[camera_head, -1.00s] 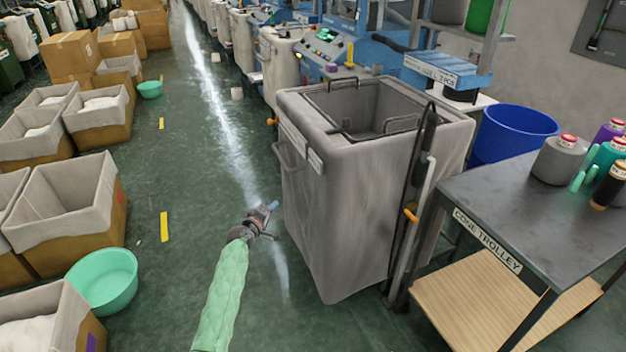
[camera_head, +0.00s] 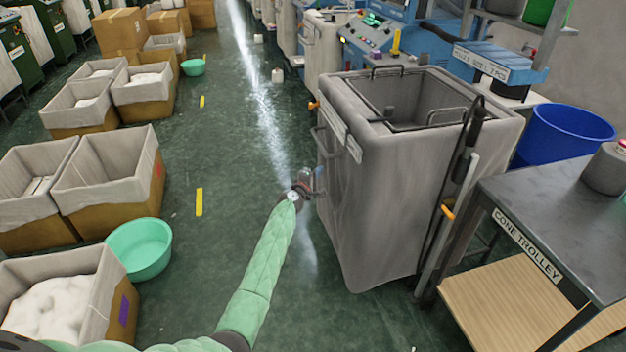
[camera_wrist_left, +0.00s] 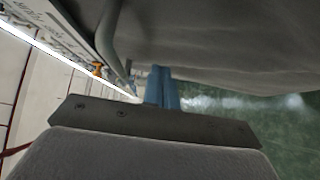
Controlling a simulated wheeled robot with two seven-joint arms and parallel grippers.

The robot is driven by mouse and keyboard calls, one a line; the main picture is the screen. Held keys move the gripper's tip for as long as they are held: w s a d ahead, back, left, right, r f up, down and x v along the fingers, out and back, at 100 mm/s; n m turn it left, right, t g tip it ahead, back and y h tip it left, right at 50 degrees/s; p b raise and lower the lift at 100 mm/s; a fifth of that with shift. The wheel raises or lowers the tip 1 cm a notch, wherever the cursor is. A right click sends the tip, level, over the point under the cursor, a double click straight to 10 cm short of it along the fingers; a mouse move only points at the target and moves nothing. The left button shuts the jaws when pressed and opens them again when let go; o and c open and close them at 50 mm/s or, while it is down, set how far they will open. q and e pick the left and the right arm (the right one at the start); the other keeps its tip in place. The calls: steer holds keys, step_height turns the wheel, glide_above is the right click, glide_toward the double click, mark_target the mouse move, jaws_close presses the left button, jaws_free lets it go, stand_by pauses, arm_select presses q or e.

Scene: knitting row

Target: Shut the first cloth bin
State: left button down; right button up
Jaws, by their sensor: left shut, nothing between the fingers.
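The first cloth bin (camera_head: 375,200) is a tall grey fabric bin standing right of centre in the head view. Its top is open, showing a dark inside and wire frames at the rim. A loop handle (camera_head: 338,144) and a pale label are on its left face. My left gripper (camera_head: 316,182) is shut and empty, close beside that left face, below the handle. In the left wrist view its blue fingertips (camera_wrist_left: 162,88) are together near the bin's grey cloth (camera_wrist_left: 220,40). I cannot tell whether they touch it. My right gripper is not in view.
A cone trolley (camera_head: 560,215) stands close right of the bin, with a blue tub (camera_head: 568,135) behind it. Cloth-lined boxes (camera_head: 105,170) and a green basin (camera_head: 140,248) line the left. The green floor aisle between is clear. Knitting machines (camera_head: 375,40) stand behind.

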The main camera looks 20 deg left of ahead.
mark_target(336, 162)
arm_select(q)
steer(key=w+d, duration=0.2)
steer(key=w, duration=0.1)
steer(key=shift+w+d, duration=0.25)
steer(key=shift+d, duration=0.15)
steer(key=shift+w+d, duration=0.25)
steer(key=shift+d, duration=0.15)
steer(key=shift+w+d, duration=0.1)
steer(key=shift+d, duration=0.05)
